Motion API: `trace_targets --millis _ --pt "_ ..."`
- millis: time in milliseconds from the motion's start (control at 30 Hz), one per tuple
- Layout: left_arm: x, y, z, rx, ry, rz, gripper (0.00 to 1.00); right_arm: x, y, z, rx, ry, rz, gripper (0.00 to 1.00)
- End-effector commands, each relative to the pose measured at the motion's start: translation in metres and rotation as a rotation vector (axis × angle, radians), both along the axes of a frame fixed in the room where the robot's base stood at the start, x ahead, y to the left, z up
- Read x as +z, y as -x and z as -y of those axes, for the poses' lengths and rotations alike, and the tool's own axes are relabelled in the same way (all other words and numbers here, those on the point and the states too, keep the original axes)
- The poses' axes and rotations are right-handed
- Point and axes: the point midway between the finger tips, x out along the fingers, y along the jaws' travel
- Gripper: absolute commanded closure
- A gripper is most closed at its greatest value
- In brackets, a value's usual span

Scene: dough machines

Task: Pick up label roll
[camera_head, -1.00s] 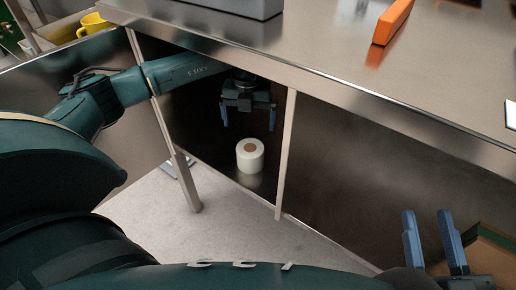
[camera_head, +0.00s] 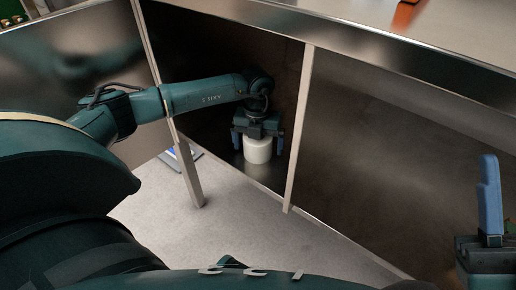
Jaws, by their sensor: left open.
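The label roll (camera_head: 258,152) is a white cylinder. It stands upright on the metal shelf inside the dark open compartment under the counter. My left gripper (camera_head: 258,146) points down over it from above. It is open, with one blue finger on each side of the roll. The top of the roll is hidden by the gripper body, and I cannot tell whether the fingers touch it. My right gripper (camera_head: 490,195) is at the lower right edge, away from the roll. One blue finger points up, and its opening cannot be judged.
A slim metal post (camera_head: 298,130) bounds the compartment on the right, and another post (camera_head: 170,100) stands on the left, behind my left arm. The steel counter (camera_head: 380,48) overhangs above. An orange object (camera_head: 405,14) lies on it. The pale floor (camera_head: 250,230) in front is clear.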

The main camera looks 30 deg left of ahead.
Motion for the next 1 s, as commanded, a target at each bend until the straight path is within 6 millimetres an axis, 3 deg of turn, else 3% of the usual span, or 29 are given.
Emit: trace_targets --millis 200,900,1000 --pt "0.0004 -0.0001 0.0001 -0.001 0.000 0.000 0.04 0.0010 0.0002 0.0001 -0.001 0.000 0.003 0.64" --pt "0.0007 -0.0001 -0.0002 0.000 0.000 0.000 0.60 0.0009 0.0002 0.0002 0.000 0.000 0.001 0.64" --pt "0.0015 -0.0006 -0.0001 0.000 0.000 0.002 0.60 0.0009 0.0001 0.0001 0.000 0.000 0.001 0.64"
